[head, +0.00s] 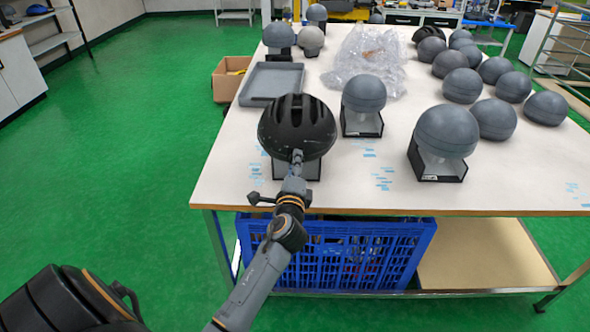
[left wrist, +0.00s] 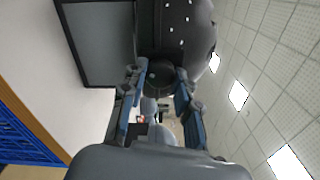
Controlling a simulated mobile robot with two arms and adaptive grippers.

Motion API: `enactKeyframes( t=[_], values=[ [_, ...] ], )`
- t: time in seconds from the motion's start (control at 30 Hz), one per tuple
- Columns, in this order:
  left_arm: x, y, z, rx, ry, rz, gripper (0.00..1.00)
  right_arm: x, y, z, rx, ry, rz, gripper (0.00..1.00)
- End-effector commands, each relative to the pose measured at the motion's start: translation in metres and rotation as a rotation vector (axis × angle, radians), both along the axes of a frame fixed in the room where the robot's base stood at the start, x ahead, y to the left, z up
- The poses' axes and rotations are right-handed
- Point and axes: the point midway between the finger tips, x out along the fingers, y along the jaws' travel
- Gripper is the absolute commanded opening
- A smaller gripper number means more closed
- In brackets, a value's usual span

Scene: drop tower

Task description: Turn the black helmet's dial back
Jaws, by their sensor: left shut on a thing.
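The black helmet (head: 297,120) sits on a dark stand (head: 311,168) near the table's front left edge. Its vented shell also shows at the top of the left wrist view (left wrist: 185,28). My left gripper (head: 297,157) reaches the near side of the helmet, low on its rim. In the left wrist view its two fingers (left wrist: 160,80) close on the sides of a round dark dial (left wrist: 158,74) below the shell. The dial is hidden behind the gripper in the head view, and how far it is turned cannot be told. My right gripper is not in view.
Grey headforms on stands (head: 363,95) (head: 445,135) stand to the right on the table (head: 330,195). Several grey balls (head: 496,119) lie further right. A grey tray (head: 270,83) and clear plastic wrap (head: 365,60) lie behind. A blue crate (head: 340,255) is under the table.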

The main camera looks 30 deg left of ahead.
Motion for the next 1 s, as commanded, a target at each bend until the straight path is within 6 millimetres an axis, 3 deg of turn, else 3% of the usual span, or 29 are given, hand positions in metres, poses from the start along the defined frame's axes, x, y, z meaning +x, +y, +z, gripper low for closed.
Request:
enactKeyframes(
  t=[0.4,1.0],
  values=[
    [0.0,0.0,-0.001,-0.256,-0.156,-0.008,0.0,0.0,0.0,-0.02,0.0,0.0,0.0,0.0],
    [0.0,0.0,0.0,-0.345,-0.209,-0.011,0.0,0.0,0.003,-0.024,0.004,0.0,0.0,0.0]
  ],
)
